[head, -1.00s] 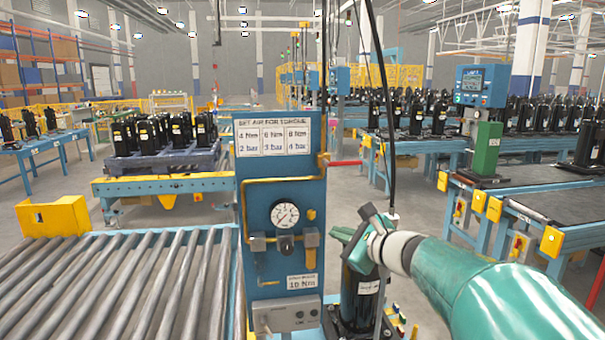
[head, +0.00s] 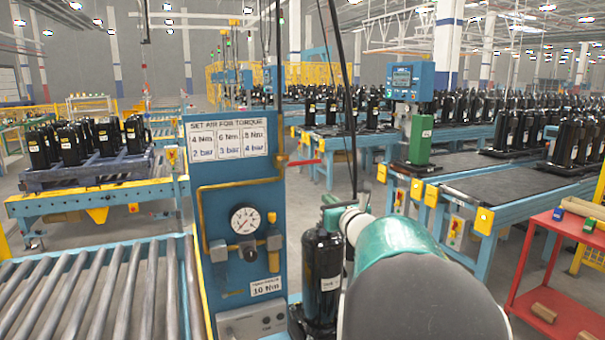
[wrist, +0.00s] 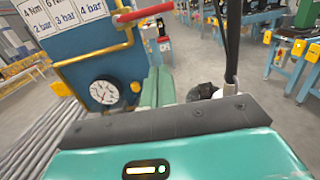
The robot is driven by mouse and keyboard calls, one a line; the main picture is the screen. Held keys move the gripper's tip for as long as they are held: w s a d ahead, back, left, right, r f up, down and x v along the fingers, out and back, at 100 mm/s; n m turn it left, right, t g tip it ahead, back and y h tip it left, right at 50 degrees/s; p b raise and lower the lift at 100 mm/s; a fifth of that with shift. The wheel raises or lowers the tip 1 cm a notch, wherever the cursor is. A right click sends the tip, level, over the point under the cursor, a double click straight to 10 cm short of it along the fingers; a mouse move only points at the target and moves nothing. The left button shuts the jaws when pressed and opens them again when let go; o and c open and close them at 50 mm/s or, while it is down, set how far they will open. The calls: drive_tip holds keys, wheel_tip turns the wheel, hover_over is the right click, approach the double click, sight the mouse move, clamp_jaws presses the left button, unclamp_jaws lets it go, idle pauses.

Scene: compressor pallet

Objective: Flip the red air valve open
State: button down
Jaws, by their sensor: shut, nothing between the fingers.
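The red air valve (head: 303,162) is a red lever at the upper right edge of the blue panel (head: 206,172). It sticks out to the right, across the upright yellow pipe. In the wrist view the red lever (wrist: 145,11) is at the top, beyond and above the fingers. My gripper (wrist: 158,82) is shut and empty, with its teal fingers together and apart from the lever. In the head view my gripper (head: 330,205) is partly hidden by my arm, below and right of the lever. A pressure gauge (head: 245,220) is on the panel; its exact reading is too small to tell.
A black compressor (head: 322,275) stands right of the panel, close to my arm. A roller conveyor (head: 90,290) lies at the left. A red cart (head: 565,262) stands at the right. Hanging cables (head: 343,90) run down near my gripper.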

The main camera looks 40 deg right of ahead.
sight(302, 162)
drive_tip(key=w+d+r, duration=0.3)
drive_tip(key=w+r, duration=0.1)
drive_tip(key=w, duration=0.6)
drive_tip(key=shift+w+r, duration=0.2)
drive_tip(key=shift+r, duration=0.05)
idle(0.5)
drive_tip(key=shift+w+n, duration=0.1)
drive_tip(key=shift+n, duration=0.2)
drive_tip(key=shift+r+n, duration=0.1)
drive_tip(key=shift+n, duration=0.3)
